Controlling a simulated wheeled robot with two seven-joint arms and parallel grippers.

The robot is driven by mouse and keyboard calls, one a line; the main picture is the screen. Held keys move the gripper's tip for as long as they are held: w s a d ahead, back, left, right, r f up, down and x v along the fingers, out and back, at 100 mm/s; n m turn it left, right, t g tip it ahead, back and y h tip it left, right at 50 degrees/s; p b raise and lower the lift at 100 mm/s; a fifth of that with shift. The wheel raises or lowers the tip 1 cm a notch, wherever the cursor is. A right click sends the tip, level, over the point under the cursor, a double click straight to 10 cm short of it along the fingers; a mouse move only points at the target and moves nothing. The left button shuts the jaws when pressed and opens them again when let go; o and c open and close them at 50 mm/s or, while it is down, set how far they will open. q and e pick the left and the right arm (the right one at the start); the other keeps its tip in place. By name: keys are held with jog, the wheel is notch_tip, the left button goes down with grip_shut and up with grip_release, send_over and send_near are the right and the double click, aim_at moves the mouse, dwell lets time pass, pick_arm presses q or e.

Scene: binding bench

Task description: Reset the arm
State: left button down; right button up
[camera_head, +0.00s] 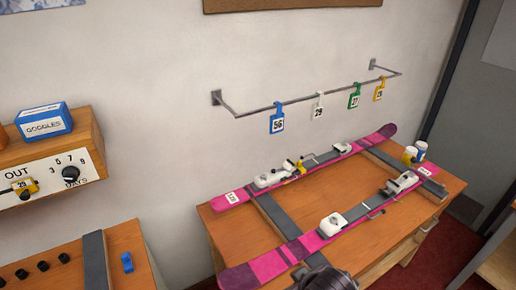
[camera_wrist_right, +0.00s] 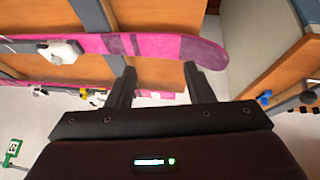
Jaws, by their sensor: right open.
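My right gripper (camera_wrist_right: 159,70) shows in the right wrist view with its two dark fingers spread apart and nothing between them. A pink ski lies beyond the fingertips in that view; whether they touch it I cannot tell. In the head view a dark rounded part, likely of my right arm, shows at the bottom edge near the front ski (camera_head: 270,266). A second pink ski (camera_head: 318,160) lies behind it. Both rest across dark grey bars on the wooden bench (camera_head: 310,206) and carry white bindings. My left gripper is in neither view.
A wall rail (camera_head: 300,99) holds several numbered tags above the bench. Two small jars (camera_head: 414,152) stand at the bench's right end. At left are a wooden shelf with a goggles box (camera_head: 44,122), a dial (camera_head: 71,174), and a lower bench (camera_head: 120,238) with black knobs.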

jog(key=s+d+r+m+g+h, duration=0.2)
jog(key=s+d+m, duration=0.3)
jog(key=s+d, duration=0.5)
notch_tip(320, 180, down, 37)
jog(key=s+g+b, duration=0.2)
jog(key=b, duration=0.5)
jog(key=s+d+f+b, duration=0.3)
jog(key=s+f+b, duration=0.2)
jog(key=s+f, duration=1.4)
notch_tip(320, 180, down, 4)
jog(key=shift+s+d+f+n+g+b, duration=0.2)
jog(key=shift+s+n+g+b, duration=0.1)
jog(key=shift+g+b, duration=0.1)
